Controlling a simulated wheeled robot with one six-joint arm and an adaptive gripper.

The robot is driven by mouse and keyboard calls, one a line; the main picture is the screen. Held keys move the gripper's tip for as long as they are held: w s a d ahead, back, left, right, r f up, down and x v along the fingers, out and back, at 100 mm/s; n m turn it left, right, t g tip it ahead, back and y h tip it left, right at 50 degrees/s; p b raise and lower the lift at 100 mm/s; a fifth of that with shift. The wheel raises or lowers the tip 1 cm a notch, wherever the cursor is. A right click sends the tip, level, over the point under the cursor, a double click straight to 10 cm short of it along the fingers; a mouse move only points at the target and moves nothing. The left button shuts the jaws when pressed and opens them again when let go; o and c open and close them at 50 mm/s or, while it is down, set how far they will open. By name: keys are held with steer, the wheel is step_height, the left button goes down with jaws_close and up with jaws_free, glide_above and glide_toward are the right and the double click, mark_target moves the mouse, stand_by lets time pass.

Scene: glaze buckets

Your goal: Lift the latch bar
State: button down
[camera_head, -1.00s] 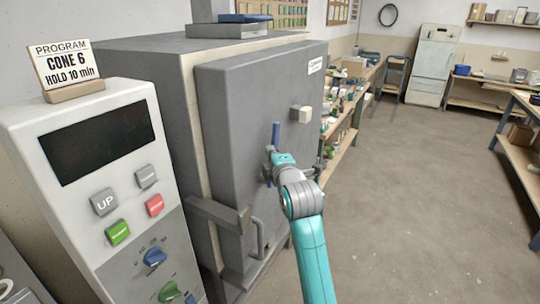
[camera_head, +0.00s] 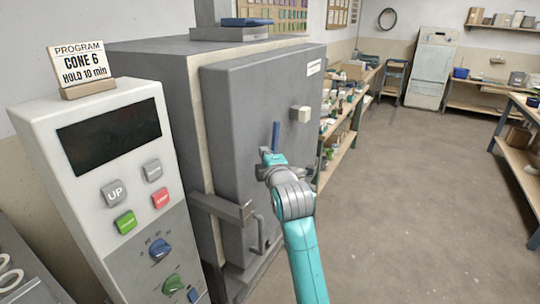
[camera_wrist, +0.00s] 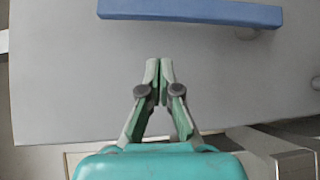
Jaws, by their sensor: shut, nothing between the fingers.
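A blue bar (camera_head: 276,136), which looks like the latch bar, stands upright on the front of the grey kiln door (camera_head: 240,120). My arm hides its lower part in the head view. In the wrist view the blue bar (camera_wrist: 190,12) lies across the top, with a small round grey mount under its right part. My gripper (camera_wrist: 159,64) is shut and empty, with a clear strip of grey door between its tips and the bar. In the head view my gripper (camera_head: 264,160) is by the bar's lower part, close to the door; contact cannot be told there.
A grey bracket (camera_head: 222,207) juts from the door's left edge, with a grey loop handle (camera_head: 258,235) below it. The control panel (camera_head: 110,170) stands at left. Floor at right is clear.

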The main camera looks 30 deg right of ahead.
steer(key=v, duration=0.9)
steer(key=shift+r, duration=0.3)
steer(key=shift+s, duration=0.1)
steer(key=s+a+f+m+g+y, duration=0.1)
steer(key=s+a+f+m, duration=0.25)
steer(key=s+f, duration=0.7)
steer(key=s+a+f+m+y, duration=0.25)
steer(key=s+a+f, duration=0.35)
steer(key=f, duration=0.7)
steer(key=s+a+f+m, duration=0.1)
steer(key=s+m, duration=0.1)
steer(key=s, duration=0.8)
steer(key=s+a+f+m+y, duration=0.1)
steer(key=s+m, duration=0.2)
steer(key=s, duration=0.7)
steer(key=s+a+f+m+g, duration=0.1)
steer(key=s+m, duration=0.2)
steer(key=s, duration=0.7)
steer(key=shift+s+a+f, duration=0.2)
steer(key=shift+s+a, duration=0.1)
steer(key=shift+a, duration=0.05)
